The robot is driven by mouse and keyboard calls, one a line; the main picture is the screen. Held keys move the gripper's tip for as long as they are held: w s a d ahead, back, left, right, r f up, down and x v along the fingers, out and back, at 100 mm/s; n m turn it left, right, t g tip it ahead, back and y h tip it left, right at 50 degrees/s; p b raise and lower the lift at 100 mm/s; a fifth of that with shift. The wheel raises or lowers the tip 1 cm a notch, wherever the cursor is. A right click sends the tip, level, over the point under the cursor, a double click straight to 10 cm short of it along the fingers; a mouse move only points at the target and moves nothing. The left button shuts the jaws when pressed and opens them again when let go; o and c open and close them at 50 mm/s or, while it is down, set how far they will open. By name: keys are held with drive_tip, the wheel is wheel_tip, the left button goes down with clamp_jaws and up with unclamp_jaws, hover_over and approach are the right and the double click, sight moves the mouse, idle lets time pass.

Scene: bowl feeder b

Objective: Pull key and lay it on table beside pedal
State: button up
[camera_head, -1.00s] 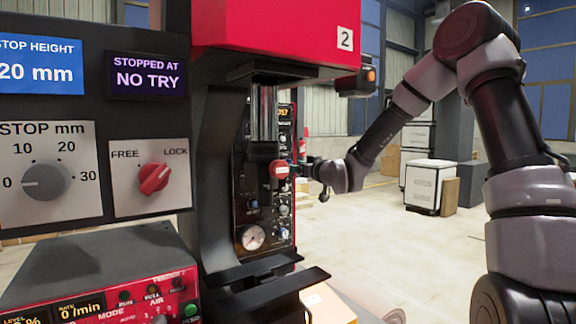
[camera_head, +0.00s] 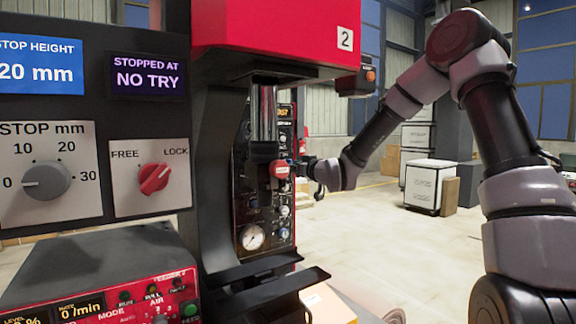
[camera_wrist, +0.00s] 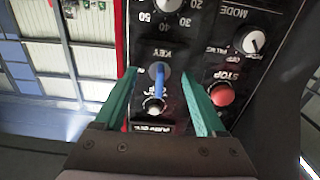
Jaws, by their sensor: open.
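The key has a blue head and sits in its round lock under the label KEY; it shows in the wrist view (camera_wrist: 161,80). My gripper (camera_wrist: 158,74) is open, with its two teal fingers on either side of the key. I cannot tell whether either finger touches it. In the head view my wrist is at the right edge of the black control panel (camera_head: 252,205), and the fingers and key cannot be made out. The pedal and the table are not clearly seen in either view.
In the wrist view a red STOP button (camera_wrist: 221,95) is close to the right finger, and a small metal switch (camera_wrist: 154,105) lies between the fingers. A red-capped part (camera_head: 279,169) stands before the panel in the head view.

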idle(0.4)
clamp_jaws()
idle(1.2)
drive_tip(key=v, duration=0.6)
idle(1.1)
drive_tip(key=shift+d+f, duration=0.1)
